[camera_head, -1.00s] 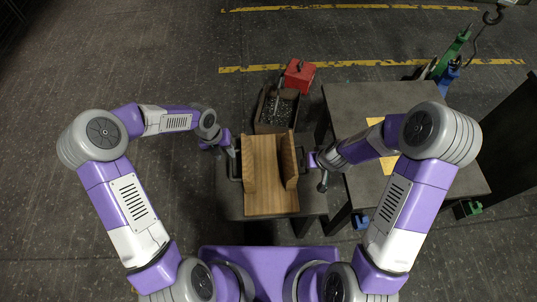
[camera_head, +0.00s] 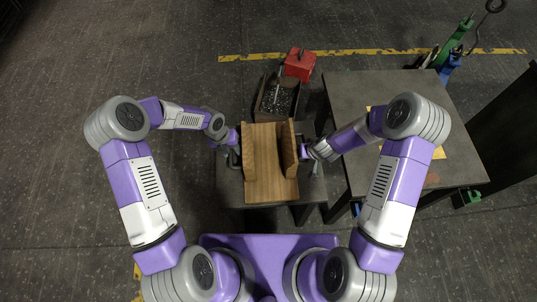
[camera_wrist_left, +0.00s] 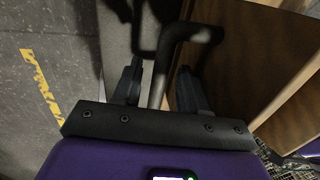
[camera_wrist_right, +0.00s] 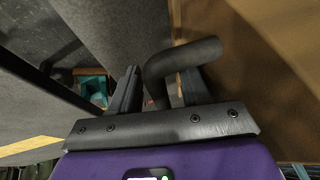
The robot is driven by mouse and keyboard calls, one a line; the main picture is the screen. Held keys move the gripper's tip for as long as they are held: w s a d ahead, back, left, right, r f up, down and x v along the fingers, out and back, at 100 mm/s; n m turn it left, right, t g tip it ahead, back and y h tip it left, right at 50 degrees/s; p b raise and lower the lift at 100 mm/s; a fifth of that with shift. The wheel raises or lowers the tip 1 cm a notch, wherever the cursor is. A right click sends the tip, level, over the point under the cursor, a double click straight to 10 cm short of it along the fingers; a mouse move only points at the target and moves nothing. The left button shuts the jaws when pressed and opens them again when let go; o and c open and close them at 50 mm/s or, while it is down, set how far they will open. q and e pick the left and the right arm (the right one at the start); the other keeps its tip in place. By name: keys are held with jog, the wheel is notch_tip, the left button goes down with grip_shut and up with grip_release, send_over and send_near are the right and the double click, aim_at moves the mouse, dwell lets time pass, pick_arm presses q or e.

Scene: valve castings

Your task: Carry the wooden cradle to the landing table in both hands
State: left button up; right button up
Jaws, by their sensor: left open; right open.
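The wooden cradle (camera_head: 270,165) stands on a small dark table (camera_head: 229,188) in front of me, with an upright board on each side. My left gripper (camera_head: 236,157) is at its left side. In the left wrist view the open left fingers (camera_wrist_left: 158,85) stand on either side of a dark bar handle (camera_wrist_left: 160,75). My right gripper (camera_head: 305,154) is at the right side. In the right wrist view the open right fingers (camera_wrist_right: 155,90) straddle a dark bent handle (camera_wrist_right: 170,65).
A bin of dark small parts (camera_head: 277,99) and a red box (camera_head: 299,64) stand just behind the cradle. Green and blue equipment (camera_head: 449,60) stands behind the landing table. A narrow gap separates the two tables. The floor at the left is clear.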

pick_arm(q)
jog(key=shift+f, duration=0.2)
pick_arm(e)
jog(key=shift+w+f, duration=0.1)
jog(key=shift+f, duration=0.05)
pick_arm(q)
grip_shut()
pick_arm(e)
grip_shut()
dwell(0.9)
pick_arm(q)
jog(key=shift+w+d+r, duration=0.1)
jog(key=shift+w+r, duration=0.05)
jog(key=shift+r, duration=0.05)
pick_arm(e)
jog(key=shift+w, duration=0.1)
